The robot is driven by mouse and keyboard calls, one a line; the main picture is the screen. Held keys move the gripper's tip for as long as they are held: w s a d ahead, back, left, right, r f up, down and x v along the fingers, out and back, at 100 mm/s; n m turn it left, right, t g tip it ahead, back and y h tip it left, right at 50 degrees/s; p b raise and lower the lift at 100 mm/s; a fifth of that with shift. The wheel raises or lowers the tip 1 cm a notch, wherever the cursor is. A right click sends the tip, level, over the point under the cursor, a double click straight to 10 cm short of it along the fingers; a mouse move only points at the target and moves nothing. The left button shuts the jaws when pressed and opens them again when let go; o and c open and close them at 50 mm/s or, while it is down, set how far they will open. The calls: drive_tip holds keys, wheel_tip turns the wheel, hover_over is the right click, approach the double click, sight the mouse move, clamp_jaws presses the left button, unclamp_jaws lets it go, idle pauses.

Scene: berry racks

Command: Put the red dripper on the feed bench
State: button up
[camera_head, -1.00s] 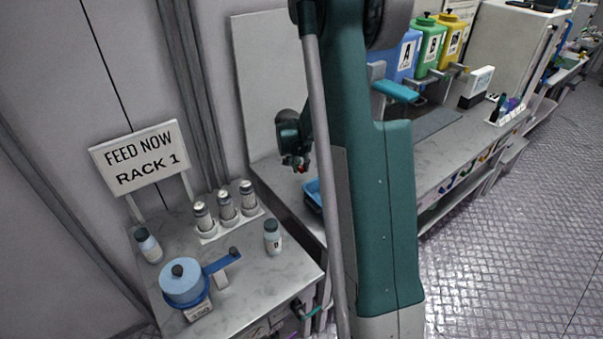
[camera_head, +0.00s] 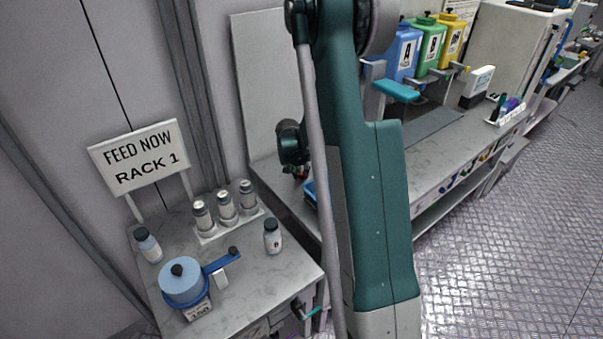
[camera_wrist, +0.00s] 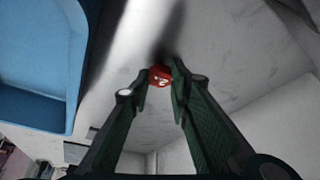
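The red dripper, a small round red piece with a white mark (camera_wrist: 160,75), sits between the fingertips of my gripper (camera_wrist: 160,82) in the wrist view. Both fingers lie close against its sides, and the gripper appears shut on it. In the head view my gripper (camera_head: 300,172) is above the bench behind my arm, with only a speck of red visible at its tip. The feed bench (camera_head: 275,275) is at the lower left, below a "FEED NOW RACK 1" sign (camera_head: 140,157). Whether the dripper touches the surface beneath cannot be told.
A blue tray (camera_wrist: 30,70) lies beside my gripper. The feed bench carries three capped bottles in a rack (camera_head: 226,210), two loose bottles (camera_head: 272,238) (camera_head: 148,246) and a blue round device (camera_head: 182,280). Its right front part is clear. Coloured jugs (camera_head: 430,47) stand farther right.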

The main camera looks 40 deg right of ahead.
drive_tip(key=o, duration=0.3)
drive_tip(key=shift+r, duration=0.2)
drive_tip(key=p+v, duration=0.1)
drive_tip(key=v, duration=1.1)
idle(0.8)
drive_tip(key=shift+r, duration=0.15)
